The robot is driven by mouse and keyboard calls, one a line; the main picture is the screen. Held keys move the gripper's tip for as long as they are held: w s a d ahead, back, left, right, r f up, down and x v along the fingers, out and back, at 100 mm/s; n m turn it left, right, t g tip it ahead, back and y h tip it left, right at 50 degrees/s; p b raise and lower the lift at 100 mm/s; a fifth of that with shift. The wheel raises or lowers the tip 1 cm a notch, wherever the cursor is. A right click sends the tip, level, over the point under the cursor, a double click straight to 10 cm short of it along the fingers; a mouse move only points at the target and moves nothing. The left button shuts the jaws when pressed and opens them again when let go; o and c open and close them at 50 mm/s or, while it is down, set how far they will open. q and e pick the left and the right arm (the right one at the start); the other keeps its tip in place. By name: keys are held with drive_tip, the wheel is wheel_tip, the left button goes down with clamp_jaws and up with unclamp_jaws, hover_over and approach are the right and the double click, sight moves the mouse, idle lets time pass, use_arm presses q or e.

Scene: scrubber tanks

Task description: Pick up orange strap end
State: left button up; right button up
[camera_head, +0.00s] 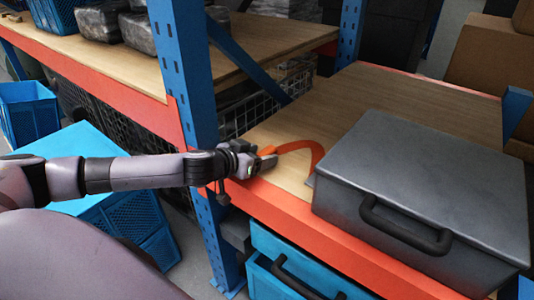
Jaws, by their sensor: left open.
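The orange strap (300,148) lies on the wooden shelf in a bent curve. One end reaches to my left gripper and the other runs down beside the grey case (425,175). My left gripper (268,157) is at the shelf's front left part, with its fingertips at the strap's near left end. The gripper is open. I cannot tell whether the strap end lies between the fingers. My right gripper is not in view.
A blue upright post (190,90) stands close behind my left forearm. An orange beam (290,215) edges the shelf (395,95). Blue crates (30,105) stand on the floor at left. Bare shelf is free behind the grey case.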

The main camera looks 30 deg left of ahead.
use_arm(q)
drive_tip(key=c, duration=1.1)
drive_tip(key=shift+r, duration=0.15)
